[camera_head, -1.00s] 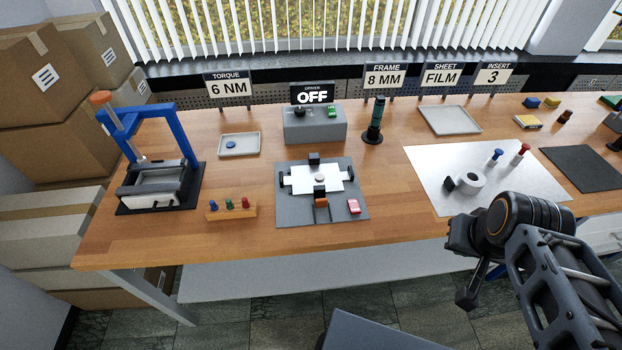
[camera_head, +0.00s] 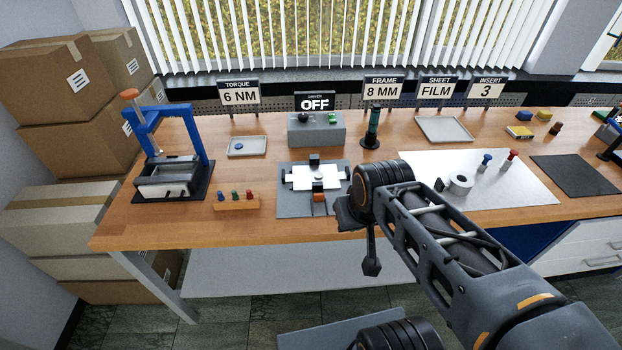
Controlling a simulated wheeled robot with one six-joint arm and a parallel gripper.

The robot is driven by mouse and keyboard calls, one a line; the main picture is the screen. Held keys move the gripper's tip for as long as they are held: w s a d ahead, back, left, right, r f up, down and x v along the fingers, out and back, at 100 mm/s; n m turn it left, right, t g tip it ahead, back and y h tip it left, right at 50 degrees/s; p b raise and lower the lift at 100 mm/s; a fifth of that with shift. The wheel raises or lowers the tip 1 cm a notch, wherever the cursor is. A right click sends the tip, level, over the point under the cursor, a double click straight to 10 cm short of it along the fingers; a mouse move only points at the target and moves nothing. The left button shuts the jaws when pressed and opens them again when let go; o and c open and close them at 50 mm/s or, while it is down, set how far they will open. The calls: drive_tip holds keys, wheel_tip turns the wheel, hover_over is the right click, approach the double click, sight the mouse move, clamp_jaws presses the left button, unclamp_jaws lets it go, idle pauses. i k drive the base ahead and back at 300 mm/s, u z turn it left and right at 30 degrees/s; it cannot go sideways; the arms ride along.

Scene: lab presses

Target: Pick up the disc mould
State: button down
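A round pale grey piece with a hole in its middle (camera_head: 461,183) lies on the white sheet (camera_head: 515,191) at the right of the bench; it looks like the disc mould. A small black block or handle (camera_head: 440,185) is at its left side. My gripper (camera_head: 371,262) hangs down in front of the bench's front edge, left of the disc piece and well apart from it. It is small, dark and seen from behind, so its fingers cannot be made out. Nothing shows held in it.
A grey plate with a white cross-shaped fixture (camera_head: 300,205) lies left of my arm. A blue press (camera_head: 172,150) stands at the left. Blue and red-topped pegs (camera_head: 485,163) stand right of the disc piece. A dark green-banded post (camera_head: 371,128) stands behind.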

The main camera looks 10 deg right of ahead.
sight(460, 183)
drive_tip(key=z, duration=1.4)
drive_tip(key=k, duration=0.6)
drive_tip(key=u, duration=0.3)
drive_tip(key=i, duration=1)
drive_tip(key=u, duration=0.05)
